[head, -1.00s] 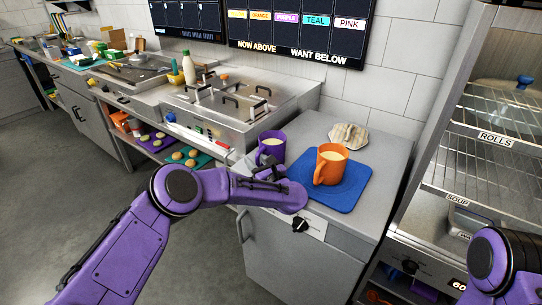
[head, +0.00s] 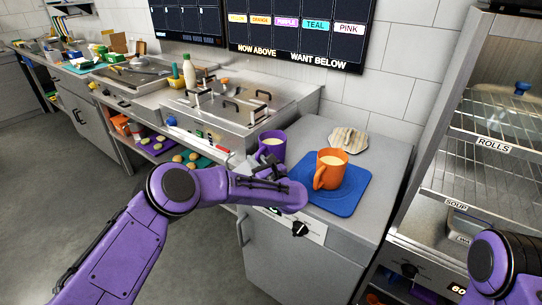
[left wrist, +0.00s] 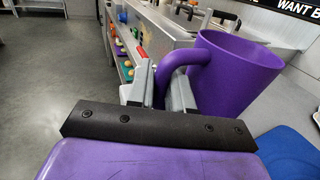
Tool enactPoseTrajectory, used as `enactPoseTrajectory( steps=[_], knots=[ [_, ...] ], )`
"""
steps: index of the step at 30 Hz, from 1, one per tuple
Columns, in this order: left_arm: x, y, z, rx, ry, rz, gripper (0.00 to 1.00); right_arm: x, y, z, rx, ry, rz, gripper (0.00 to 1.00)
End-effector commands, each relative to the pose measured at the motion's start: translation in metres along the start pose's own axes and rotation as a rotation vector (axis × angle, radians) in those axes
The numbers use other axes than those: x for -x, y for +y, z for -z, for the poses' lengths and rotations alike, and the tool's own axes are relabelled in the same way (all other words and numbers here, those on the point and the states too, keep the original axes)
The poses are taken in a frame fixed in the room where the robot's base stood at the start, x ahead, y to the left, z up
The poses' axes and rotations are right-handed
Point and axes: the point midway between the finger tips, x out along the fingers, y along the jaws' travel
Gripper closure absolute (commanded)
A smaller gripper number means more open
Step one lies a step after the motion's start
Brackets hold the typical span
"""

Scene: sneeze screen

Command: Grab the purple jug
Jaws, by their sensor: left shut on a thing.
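The steel fryer unit (head: 230,108) is at the left, the shelved cabinet (head: 490,150) at the right.

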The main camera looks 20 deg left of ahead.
Motion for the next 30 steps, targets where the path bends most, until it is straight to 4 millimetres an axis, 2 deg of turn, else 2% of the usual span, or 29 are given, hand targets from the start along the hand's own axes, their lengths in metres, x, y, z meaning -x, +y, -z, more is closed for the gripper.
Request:
enactPoseTrajectory(
  steps=[18, 30],
  knots=[
    [0.0, 0.0, -0.032, 0.005, -0.003, 0.0, 1.0, 0.012, 0.001, 0.005, 0.0, 0.0, 0.0, 0.57],
    [0.0, 0.0, -0.031, 0.004, -0.002, 0.0, 1.0, 0.011, 0.001, 0.005, 0.0, 0.0, 0.0, 0.57]
  ],
)
